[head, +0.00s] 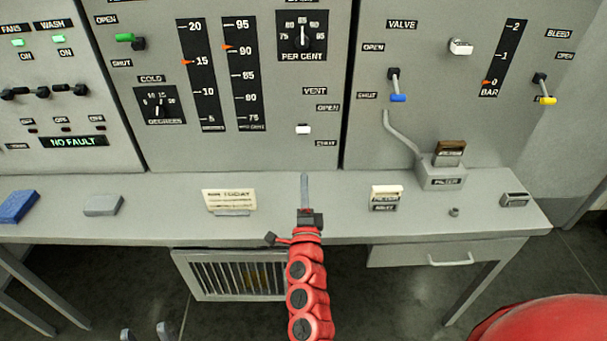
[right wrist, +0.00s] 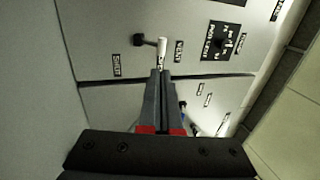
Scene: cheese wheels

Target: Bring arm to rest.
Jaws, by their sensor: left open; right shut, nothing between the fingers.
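My right arm, red with dark joints, reaches up the middle of the head view over the console desk. Its gripper (head: 304,178) points at the panel with its fingers together and nothing between them. In the right wrist view the shut fingers (right wrist: 160,74) point towards the vent lever (right wrist: 162,48), which has a white handle. The lever also shows in the head view (head: 303,129), above the fingertips; I cannot tell if they touch. My left gripper (head: 146,334) is low at the left, its two fingertips apart and empty, the rest cut off by the frame.
The desk (head: 140,225) stands under the grey panel. On it are a blue block (head: 17,206), a grey block (head: 103,205), a TODAY card (head: 229,200) and a filter holder (head: 441,177). A barred cage (head: 215,275) is below. A red rounded shape (head: 550,322) fills the lower right.

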